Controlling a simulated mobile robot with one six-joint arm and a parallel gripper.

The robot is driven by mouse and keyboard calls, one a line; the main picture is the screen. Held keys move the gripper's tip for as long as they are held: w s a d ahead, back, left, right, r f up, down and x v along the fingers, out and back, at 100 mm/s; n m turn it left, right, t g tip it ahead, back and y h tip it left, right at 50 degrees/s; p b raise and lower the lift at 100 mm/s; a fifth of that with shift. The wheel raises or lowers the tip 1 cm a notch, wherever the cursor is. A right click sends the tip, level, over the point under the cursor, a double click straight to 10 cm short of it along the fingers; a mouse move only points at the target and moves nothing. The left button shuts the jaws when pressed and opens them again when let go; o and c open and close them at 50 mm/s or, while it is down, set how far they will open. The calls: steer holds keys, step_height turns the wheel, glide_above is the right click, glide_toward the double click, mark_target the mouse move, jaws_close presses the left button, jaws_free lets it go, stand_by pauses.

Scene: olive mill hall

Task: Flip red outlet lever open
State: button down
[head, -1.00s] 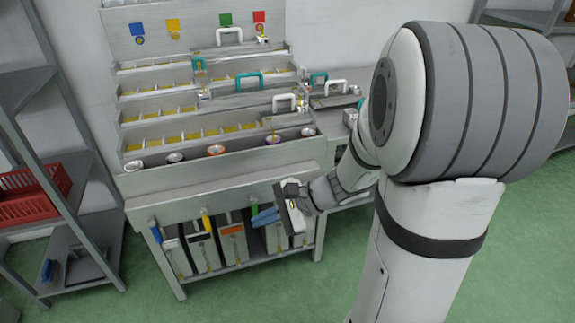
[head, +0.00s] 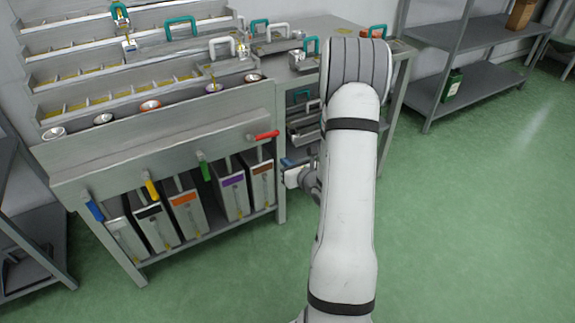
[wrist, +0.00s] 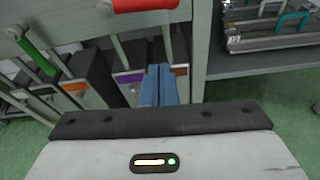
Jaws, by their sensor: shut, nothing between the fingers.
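The red outlet lever (head: 265,135) is at the right end of the bench front and lies nearly level, pointing right. In the wrist view the red lever (wrist: 145,4) is cut off by the top edge, above my fingers. My gripper (head: 289,162) is just right of and below the lever in the head view, partly hidden by my arm. Its blue fingers (wrist: 158,85) are shut together and empty. They appear apart from the lever, though the exact gap is hard to judge.
Green (head: 205,171), yellow (head: 151,188) and blue (head: 95,211) levers hang tilted downward along the bench front. Several grey canisters with coloured labels, such as the purple-labelled canister (head: 233,192), stand below. Open green floor (head: 450,220) lies to the right.

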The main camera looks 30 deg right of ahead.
mark_target(264, 137)
steer(key=w+r+b, duration=0.1)
steer(key=w, duration=0.7)
steer(key=shift+r, duration=0.4)
steer(key=shift+a+r, duration=0.1)
